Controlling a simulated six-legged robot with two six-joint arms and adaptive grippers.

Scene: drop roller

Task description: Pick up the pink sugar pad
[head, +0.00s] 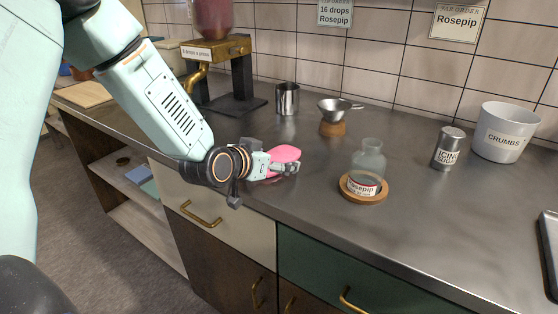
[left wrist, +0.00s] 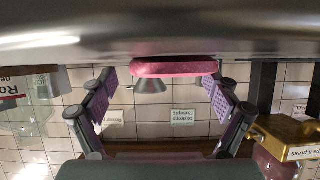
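The pink sugar pad (head: 286,153) lies on the steel counter close to its front edge, partly hidden behind my left gripper in the head view. My left gripper (head: 277,162) is low over the counter, right at the pad. In the left wrist view, which is upside down, the pad (left wrist: 174,69) shows edge-on against the counter, between the fingertips of my left gripper (left wrist: 157,82). The fingers are spread wide, with a visible gap on the left side; whether the right finger touches the pad is unclear. My right gripper is not in view.
A rosepip bottle on a wooden coaster (head: 363,191) stands to the right. A brass dispenser (head: 218,52) is at back left.

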